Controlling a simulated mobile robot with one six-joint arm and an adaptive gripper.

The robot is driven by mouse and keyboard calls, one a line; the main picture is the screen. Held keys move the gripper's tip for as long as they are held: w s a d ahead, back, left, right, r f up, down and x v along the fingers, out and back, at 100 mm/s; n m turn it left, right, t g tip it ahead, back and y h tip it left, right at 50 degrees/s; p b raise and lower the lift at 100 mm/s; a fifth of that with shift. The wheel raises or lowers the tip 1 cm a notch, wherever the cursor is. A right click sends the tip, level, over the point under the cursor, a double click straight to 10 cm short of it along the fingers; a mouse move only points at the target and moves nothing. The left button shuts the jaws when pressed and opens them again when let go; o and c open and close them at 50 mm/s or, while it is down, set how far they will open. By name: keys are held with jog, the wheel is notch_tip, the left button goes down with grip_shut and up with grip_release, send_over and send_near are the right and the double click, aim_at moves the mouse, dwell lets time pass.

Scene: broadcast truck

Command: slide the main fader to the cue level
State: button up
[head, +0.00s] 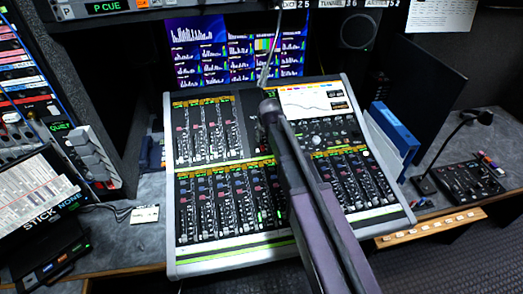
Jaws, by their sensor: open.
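The mixing console (225,262) stands on the desk, tilted toward me, with several rows of faders and knobs. I cannot tell which fader is the main one, and no cue level mark can be read at this size. My arm crosses the console from the lower right and hides part of its middle and right fader banks. My gripper (268,112) is at the arm's far end, small and dark, over the upper middle of the console. It is open, and I see nothing held. I cannot tell whether it touches the panel.
Monitors (215,50) with meters stand behind the console, with a thin gooseneck (268,62) in front. A blue binder (393,128) and a dark upright panel (428,85) stand right. A small control box (468,180) lies farther right. A rack with a P CUE display (107,7) is left.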

aim_at(262, 147)
jog(key=shift+b+x, duration=3.7)
jog(key=shift+x, duration=0.6)
grip_shut()
